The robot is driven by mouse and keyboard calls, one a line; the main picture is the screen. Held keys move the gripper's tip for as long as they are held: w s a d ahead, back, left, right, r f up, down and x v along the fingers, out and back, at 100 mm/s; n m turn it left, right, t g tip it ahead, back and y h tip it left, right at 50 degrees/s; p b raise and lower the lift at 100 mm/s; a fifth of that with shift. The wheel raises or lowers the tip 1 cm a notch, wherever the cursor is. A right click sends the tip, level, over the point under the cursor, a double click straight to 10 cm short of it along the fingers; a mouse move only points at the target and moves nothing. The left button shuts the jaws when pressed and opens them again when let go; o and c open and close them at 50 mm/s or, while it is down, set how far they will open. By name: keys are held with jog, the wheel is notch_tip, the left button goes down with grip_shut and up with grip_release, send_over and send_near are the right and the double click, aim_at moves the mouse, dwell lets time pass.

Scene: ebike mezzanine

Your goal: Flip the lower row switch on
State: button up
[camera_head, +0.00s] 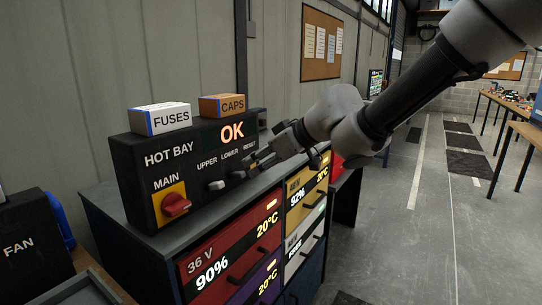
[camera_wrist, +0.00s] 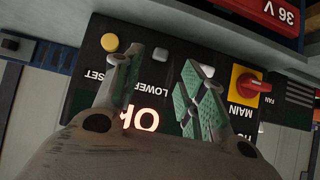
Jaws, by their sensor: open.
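The dark hot bay panel (camera_head: 150,165) stands on the cabinet, with UPPER, LOWER and RESET labels beside a red MAIN knob. In the wrist view the picture is inverted, and the lower switch (camera_wrist: 160,54) shows between my finger tips. The upper switch (camera_head: 216,185) sits to its left in the head view. My gripper (camera_head: 258,160) is open near the panel's right end and covers the reset area. The wrist view shows my gripper (camera_wrist: 163,62) with fingers apart. Contact cannot be told.
The red MAIN knob (camera_head: 176,204) is at the panel's left. A FUSES box (camera_head: 160,119) and a CAPS box (camera_head: 222,106) stand on top. Drawers with handles (camera_head: 230,255) are below. The floor at right is mostly clear.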

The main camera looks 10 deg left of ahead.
jog(key=v, duration=0.5)
jog(key=shift+a+f, duration=0.1)
jog(key=t+y, duration=0.2)
jog(key=y, duration=0.5)
send_near(244, 176)
jog(key=a, duration=0.3)
jog(key=shift+w+a+f+t, duration=0.1)
jog(key=shift+w+a+t, duration=0.35)
jog(key=shift+w, duration=0.15)
jog(key=x, duration=0.7)
grip_shut()
